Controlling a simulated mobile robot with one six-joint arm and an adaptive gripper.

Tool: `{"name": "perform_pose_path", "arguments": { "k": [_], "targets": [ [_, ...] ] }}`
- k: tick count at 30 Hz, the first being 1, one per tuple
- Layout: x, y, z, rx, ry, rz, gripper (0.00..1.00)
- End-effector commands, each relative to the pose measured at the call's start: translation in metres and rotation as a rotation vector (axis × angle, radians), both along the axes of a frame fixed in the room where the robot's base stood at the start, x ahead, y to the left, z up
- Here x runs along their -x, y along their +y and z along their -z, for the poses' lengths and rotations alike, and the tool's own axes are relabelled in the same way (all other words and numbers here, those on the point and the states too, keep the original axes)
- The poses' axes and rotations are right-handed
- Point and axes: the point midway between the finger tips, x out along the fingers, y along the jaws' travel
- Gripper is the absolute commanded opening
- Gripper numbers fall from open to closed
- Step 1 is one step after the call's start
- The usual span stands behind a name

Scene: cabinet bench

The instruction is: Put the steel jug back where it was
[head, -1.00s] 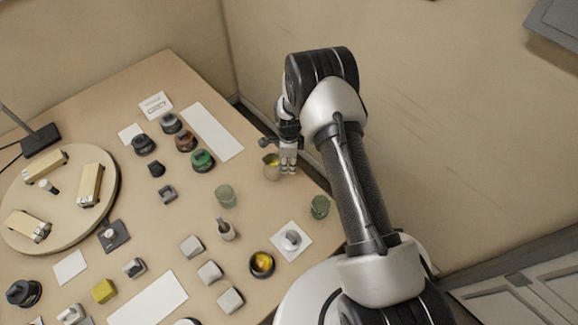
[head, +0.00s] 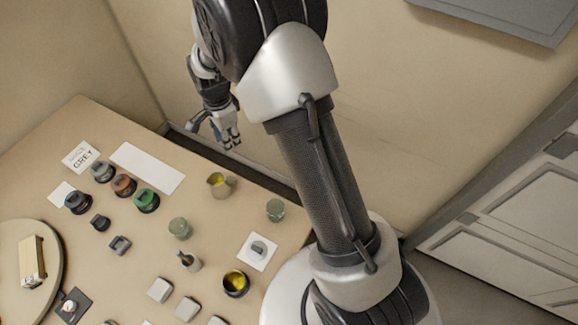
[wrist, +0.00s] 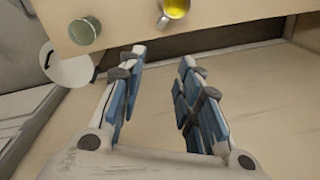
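The steel jug (head: 221,185) stands upright on the bench near its back right edge, with something yellow inside. It also shows at the top of the wrist view (wrist: 173,10), partly cut off by the frame. My gripper (head: 231,143) is apart from the jug, above and behind it in the head view, out past the bench edge. In the wrist view my gripper (wrist: 164,62) has its two blue-padded fingers spread with nothing between them.
A green glass jar (head: 275,210) stands right of the jug. A long white card (head: 148,167) lies left of it. A green-topped pot (head: 146,200), a cloudy green jar (head: 180,228) and a dark bowl with yellow contents (head: 236,283) are nearby. A wall rises behind the bench.

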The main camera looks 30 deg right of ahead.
Motion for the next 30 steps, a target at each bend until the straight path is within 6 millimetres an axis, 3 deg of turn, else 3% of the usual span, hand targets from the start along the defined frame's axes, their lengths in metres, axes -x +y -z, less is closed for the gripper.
{"name": "perform_pose_path", "arguments": {
  "k": [1, 6, 12, 15, 19, 24, 30],
  "targets": [
    [0.009, -0.003, -0.031, 0.005, -0.025, -0.066, 0.32],
    [0.051, -0.014, -0.109, 0.038, -0.085, -0.316, 0.32],
    [0.117, -0.026, -0.177, 0.097, -0.152, -0.61, 0.32],
    [0.153, -0.031, -0.201, 0.136, -0.185, -0.755, 0.32],
    [0.202, -0.037, -0.221, 0.194, -0.222, -0.942, 0.32],
    [0.259, -0.042, -0.229, 0.275, -0.256, -1.163, 0.32],
    [0.295, -0.044, -0.225, 0.338, -0.273, -1.319, 0.32]
  ]
}}
